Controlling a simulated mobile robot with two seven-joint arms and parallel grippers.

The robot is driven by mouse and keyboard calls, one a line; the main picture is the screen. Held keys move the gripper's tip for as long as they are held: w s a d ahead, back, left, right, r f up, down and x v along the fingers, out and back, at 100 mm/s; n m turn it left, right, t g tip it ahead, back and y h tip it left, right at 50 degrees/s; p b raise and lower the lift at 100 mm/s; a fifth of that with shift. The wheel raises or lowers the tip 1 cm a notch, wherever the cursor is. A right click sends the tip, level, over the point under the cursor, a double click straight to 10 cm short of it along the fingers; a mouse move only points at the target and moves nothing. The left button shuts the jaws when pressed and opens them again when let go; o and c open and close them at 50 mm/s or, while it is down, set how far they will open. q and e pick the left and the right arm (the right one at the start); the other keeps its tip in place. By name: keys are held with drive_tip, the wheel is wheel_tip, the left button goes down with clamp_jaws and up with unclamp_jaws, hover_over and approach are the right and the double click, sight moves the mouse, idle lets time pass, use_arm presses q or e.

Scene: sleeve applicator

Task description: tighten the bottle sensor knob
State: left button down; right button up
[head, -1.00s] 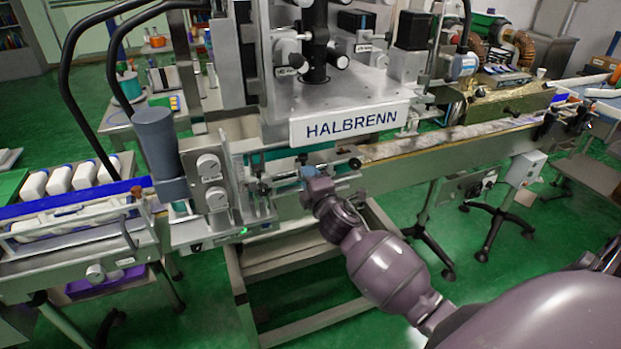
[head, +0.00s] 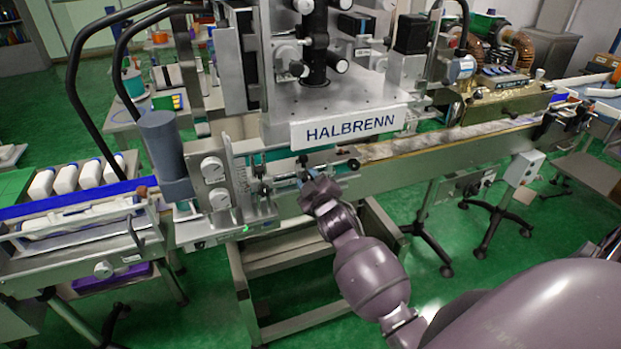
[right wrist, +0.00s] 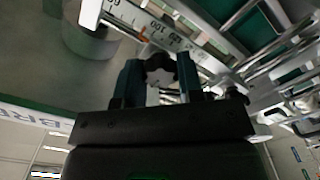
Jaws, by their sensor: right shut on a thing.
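My right gripper (head: 312,183) is at the front of the labelling machine, just below the HALBRENN plate (head: 350,125). In the right wrist view, its two teal fingers (right wrist: 157,75) are shut on a small dark lobed knob (right wrist: 157,62), one finger on each side. The knob's pale middle shows between the fingers. In the head view the gripper and wrist hide the knob. My left gripper is in neither view.
A conveyor (head: 460,137) runs behind the gripper. A panel with two round dials (head: 213,170) is left of the gripper. A numbered scale (right wrist: 165,28) lies close to the fingers. Green floor is open in front.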

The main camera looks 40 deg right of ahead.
drive_tip(key=shift+m, duration=0.6)
drive_tip(key=shift+f, duration=0.1)
drive_tip(key=o, duration=0.9)
drive_tip(key=v, duration=1.1)
drive_tip(key=shift+d, duration=0.1)
drive_tip(key=shift+m, duration=0.3)
